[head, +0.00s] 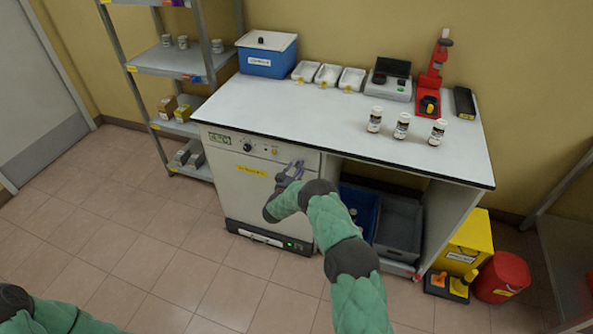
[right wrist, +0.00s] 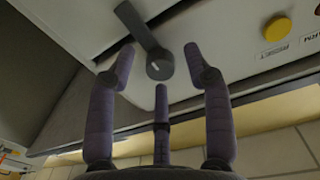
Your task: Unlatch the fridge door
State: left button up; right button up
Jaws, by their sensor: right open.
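The fridge (head: 232,192) is the white unit under the left part of the counter, with a small display, a black knob and a yellow label on its front. Its door looks shut. In the right wrist view, the dark grey latch lever (right wrist: 138,28) slants up and left from its round pivot on the pale front. My right gripper (head: 287,177) is at the upper right of the fridge front. In the right wrist view my right gripper (right wrist: 160,65) is open, its fingers spread around the pivot area; I cannot tell whether they touch. My left gripper is out of view.
The counter (head: 330,130) holds a blue box (head: 267,58), white trays, several instruments and three small bottles (head: 402,125). Under it stand bins (head: 398,230). A yellow bin (head: 466,245) and red bucket (head: 502,277) are at the right. The floor before the fridge is clear.

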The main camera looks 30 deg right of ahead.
grip_shut()
jog(key=shift+n, duration=0.3)
jog(key=shift+f+n+t+b, duration=0.1)
jog(key=shift+n+t+b, duration=0.2)
jog(key=shift+n, duration=8.5)
grip_release()
